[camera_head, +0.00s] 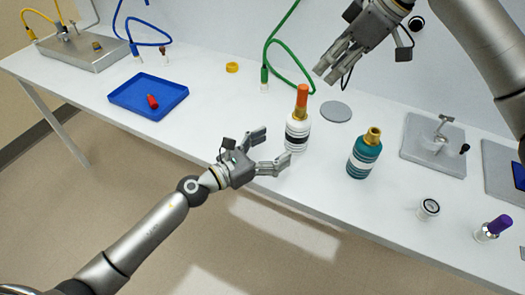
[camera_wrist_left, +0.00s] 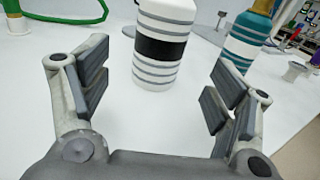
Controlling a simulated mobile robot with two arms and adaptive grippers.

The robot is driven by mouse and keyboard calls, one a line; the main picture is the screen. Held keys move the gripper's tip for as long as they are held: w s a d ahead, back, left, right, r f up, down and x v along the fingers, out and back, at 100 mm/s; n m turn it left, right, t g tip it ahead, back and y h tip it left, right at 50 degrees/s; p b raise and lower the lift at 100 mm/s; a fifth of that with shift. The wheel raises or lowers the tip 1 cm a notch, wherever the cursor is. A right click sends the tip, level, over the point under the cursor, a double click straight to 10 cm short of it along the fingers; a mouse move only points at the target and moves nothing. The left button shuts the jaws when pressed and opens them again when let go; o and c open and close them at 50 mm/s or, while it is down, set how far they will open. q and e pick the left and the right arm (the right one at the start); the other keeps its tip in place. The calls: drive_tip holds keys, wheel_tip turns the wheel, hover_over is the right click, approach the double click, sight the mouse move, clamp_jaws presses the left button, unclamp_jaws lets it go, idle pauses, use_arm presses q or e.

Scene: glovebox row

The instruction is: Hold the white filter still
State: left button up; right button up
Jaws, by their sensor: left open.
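The white filter (camera_head: 297,133) is a white cylinder with grey bands, a black band and a gold and orange top. It stands upright near the table's front edge. In the left wrist view the filter (camera_wrist_left: 163,45) is straight ahead, beyond my fingertips, and its top is cut off. My left gripper (camera_head: 275,150) is open and empty, just left of the filter and apart from it; its two fingers also show in the left wrist view (camera_wrist_left: 160,95). My right gripper (camera_head: 332,70) is above the back of the table, apart from the filter; its finger gap is unclear.
A teal and white bottle (camera_head: 364,155) with a gold top stands right of the filter. A grey disc (camera_head: 336,111) lies behind. A green hose (camera_head: 268,62), a blue tray (camera_head: 125,96), a small gauge (camera_head: 428,208) and a purple-capped vial (camera_head: 495,227) are around.

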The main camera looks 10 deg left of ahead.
sight(299, 133)
use_arm(q)
drive_tip(key=x, duration=0.9)
drive_tip(key=shift+f, duration=0.1)
drive_tip(key=c, duration=1.3)
